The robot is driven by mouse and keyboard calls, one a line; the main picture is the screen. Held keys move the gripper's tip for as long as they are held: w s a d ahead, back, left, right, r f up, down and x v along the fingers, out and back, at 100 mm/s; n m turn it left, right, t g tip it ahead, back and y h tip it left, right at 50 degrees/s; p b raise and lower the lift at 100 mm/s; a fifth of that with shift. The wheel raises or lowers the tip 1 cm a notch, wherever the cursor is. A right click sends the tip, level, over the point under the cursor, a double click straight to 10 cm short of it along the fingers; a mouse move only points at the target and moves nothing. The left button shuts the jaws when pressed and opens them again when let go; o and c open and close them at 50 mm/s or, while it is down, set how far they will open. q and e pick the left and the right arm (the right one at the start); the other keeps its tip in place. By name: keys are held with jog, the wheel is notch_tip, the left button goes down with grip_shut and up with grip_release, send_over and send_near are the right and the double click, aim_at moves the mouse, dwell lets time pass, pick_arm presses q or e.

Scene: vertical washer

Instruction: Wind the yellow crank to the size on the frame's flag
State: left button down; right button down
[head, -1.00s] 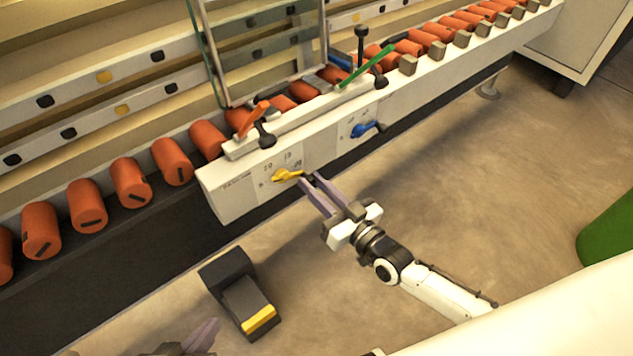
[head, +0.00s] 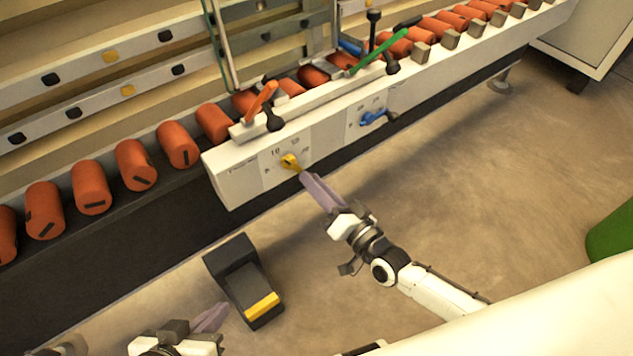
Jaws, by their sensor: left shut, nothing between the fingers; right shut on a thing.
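The yellow crank (head: 291,162) sits on a white dial plate on the front of the white rail box (head: 235,180). Its handle points down and right. Small black numbers ring it, mostly too small to read; one looks like 10. My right gripper (head: 305,177) is shut on the crank's handle end, its fingers hiding that end. My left gripper (head: 222,308) is shut and empty at the bottom left, low over the floor and away from the crank. A glass-panelled frame (head: 222,62) stands behind the box; I cannot make out a size on a flag.
A blue crank (head: 372,118) sits to the right on the same box. An orange lever (head: 262,98) and a green lever (head: 380,52) are above. Orange rollers (head: 90,187) line the conveyor. A black pedal with a yellow edge (head: 262,306) stands on the floor.

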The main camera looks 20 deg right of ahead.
dwell(0.4)
pick_arm(q)
jog(key=shift+w+r, duration=0.1)
pick_arm(e)
jog(key=c, duration=1.6)
grip_release()
